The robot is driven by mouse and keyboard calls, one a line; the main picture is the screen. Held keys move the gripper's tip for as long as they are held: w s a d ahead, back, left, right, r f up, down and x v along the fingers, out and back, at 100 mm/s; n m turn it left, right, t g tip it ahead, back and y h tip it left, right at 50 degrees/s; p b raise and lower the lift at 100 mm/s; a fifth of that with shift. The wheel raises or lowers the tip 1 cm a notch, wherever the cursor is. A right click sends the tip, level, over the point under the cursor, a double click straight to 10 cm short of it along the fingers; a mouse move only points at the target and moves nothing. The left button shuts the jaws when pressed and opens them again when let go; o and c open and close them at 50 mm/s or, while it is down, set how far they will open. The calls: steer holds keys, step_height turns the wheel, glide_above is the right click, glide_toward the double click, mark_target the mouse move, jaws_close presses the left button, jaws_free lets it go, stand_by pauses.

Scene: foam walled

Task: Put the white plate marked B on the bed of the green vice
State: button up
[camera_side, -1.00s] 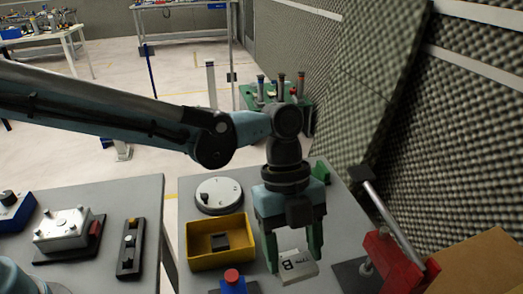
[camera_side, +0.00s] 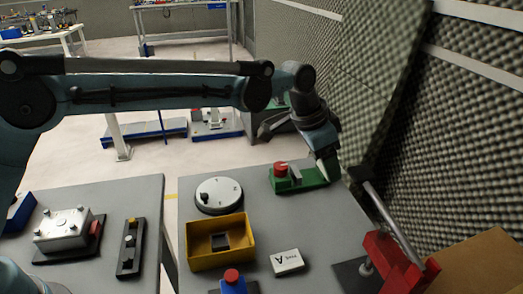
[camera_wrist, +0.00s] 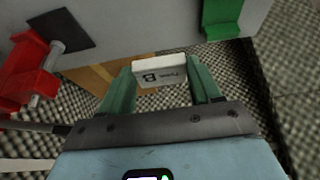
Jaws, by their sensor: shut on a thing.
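In the wrist view my gripper (camera_wrist: 160,82) is shut on the white plate marked B (camera_wrist: 160,70), which lies between its two green fingers with the letter toward the camera. In the side view my gripper (camera_side: 328,172) is tilted at the right end of the green vice (camera_side: 312,182); plate B is hidden there. The vice stands at the back of the right-hand table with a red part and a grey part on top. Part of the vice shows in the wrist view (camera_wrist: 222,20). I cannot tell whether the gripper touches it.
A white plate marked A (camera_side: 287,262) lies on the right-hand table. A yellow bin (camera_side: 220,257), a round white dial (camera_side: 218,194) and a blue block with a red knob (camera_side: 233,282) stand to its left. A red lever device (camera_side: 395,265) and the foam wall (camera_side: 380,100) are at right.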

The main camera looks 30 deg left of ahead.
glide_above(308, 177)
steer(key=a, duration=0.1)
steer(key=f, duration=0.4)
steer(key=s+f, duration=0.1)
steer(key=f, duration=0.1)
steer(key=shift+f, duration=2.45)
steer(key=shift+f, duration=0.1)
steer(key=o, duration=1.2)
